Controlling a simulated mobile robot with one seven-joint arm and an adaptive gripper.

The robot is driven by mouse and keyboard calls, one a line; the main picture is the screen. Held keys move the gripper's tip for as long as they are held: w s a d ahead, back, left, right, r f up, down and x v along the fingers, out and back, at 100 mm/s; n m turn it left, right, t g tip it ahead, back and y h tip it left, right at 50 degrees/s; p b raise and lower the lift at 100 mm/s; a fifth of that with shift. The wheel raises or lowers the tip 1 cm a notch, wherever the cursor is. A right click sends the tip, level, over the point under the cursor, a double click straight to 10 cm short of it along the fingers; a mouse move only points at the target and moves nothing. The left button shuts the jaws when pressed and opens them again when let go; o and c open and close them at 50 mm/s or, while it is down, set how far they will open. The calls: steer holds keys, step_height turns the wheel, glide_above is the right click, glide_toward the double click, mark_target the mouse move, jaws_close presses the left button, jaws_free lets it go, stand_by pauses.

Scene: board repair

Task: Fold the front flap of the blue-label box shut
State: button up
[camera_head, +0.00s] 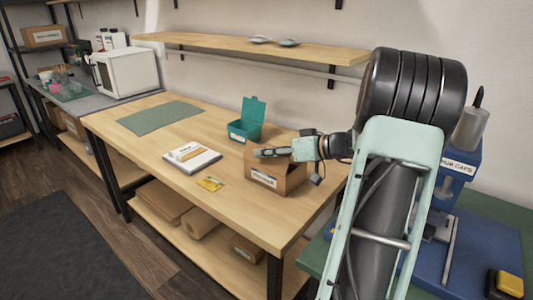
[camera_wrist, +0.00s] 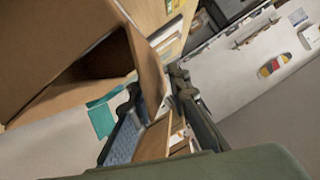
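The cardboard box (camera_head: 291,181) stands near the right end of the workbench, with a small label (camera_head: 263,179) on its front side. The label's colour is hard to make out. My gripper (camera_head: 262,152) reaches in from the right, lying level over the box top and hiding part of it. In the wrist view the box (camera_wrist: 50,45) fills the upper left, and a raised cardboard flap (camera_wrist: 149,72) stands by the fingertips. My gripper's fingers (camera_wrist: 154,84) are apart, with the flap's lower end between or just beyond them. I cannot tell whether they touch it.
A teal open-lidded bin (camera_head: 243,130) stands behind the box. A blue press (camera_head: 455,240) stands at right. A shelf (camera_head: 240,48) hangs above.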

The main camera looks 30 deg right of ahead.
jaws_close()
steer(key=shift+d, duration=0.1)
steer(key=shift+w+d+f+m+y, duration=0.15)
steer(key=shift+d+f+m+y, duration=0.2)
steer(key=shift+m+y, duration=0.45)
steer(key=shift+w+d+f+m+y, duration=0.1)
steer(key=shift+d+f+m+y, duration=0.3)
steer(key=shift+m, duration=0.6)
steer(key=shift+w+d+f+m+y, duration=0.15)
steer(key=shift+d+m+y, duration=0.1)
steer(key=shift+m+y, duration=0.55)
steer(key=shift+o, duration=1.1)
jaws_free()
steer(key=shift+h, duration=0.3)
